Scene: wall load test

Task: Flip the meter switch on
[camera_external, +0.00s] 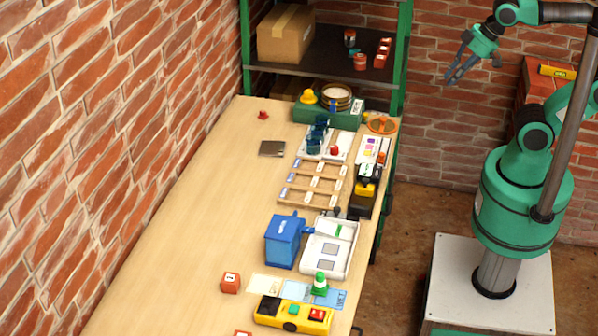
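My gripper (452,79) is up at the top right, in the air to the right of the shelf and well away from the table. Its dark fingers point down and left; they are too small to tell whether they are apart, and I see nothing held. No switch is clearly readable as the meter's. A yellow and black box (292,314) with a green and a red button lies at the table's near end. A black and yellow device (363,190) stands at the table's right edge. I cannot tell which, if either, is the meter.
The wooden table (185,215) is bare along its left side. A blue box (285,240) stands beside a white tray (347,262). A wooden rack (313,183) lies farther back. A shelf (330,60) stands behind.

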